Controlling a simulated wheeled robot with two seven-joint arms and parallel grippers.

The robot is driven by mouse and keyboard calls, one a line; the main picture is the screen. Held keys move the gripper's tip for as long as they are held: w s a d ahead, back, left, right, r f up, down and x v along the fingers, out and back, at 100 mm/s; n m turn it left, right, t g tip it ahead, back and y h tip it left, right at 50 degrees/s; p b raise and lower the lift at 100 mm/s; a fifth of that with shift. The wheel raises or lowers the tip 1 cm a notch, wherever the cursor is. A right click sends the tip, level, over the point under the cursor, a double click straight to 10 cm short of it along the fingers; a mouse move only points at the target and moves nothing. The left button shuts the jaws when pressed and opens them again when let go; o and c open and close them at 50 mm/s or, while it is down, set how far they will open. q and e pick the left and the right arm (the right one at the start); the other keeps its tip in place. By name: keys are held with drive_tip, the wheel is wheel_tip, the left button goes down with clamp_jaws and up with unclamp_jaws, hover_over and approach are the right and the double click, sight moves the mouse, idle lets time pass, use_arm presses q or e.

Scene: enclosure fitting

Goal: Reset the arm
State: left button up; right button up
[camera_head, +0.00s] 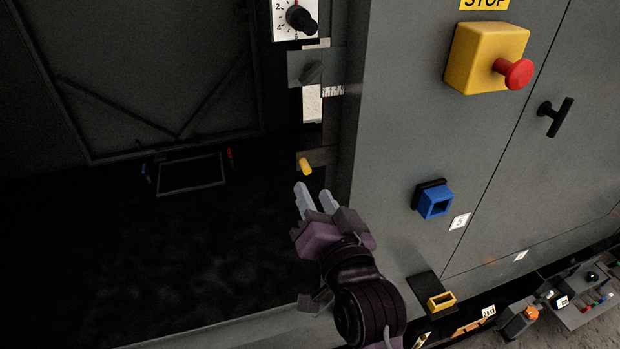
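My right gripper (316,196) is in the lower middle of the head view, its arm coming up from the bottom edge. Its two pale fingers point up and stand apart, with nothing seen between them. A yellow peg (305,167) on a small bracket is just above the fingertips. I cannot tell whether the fingers touch it. My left gripper does not show.
A grey cabinet front (400,130) stands to the right, with a yellow box with a red button (518,73), a blue square socket (436,202) and a black handle (556,117). A dark open enclosure (150,260) lies left. A black knob (301,20) is above. Loose parts lie lower right.

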drive_tip(key=shift+s+d, duration=0.2)
drive_tip(key=shift+s, duration=0.3)
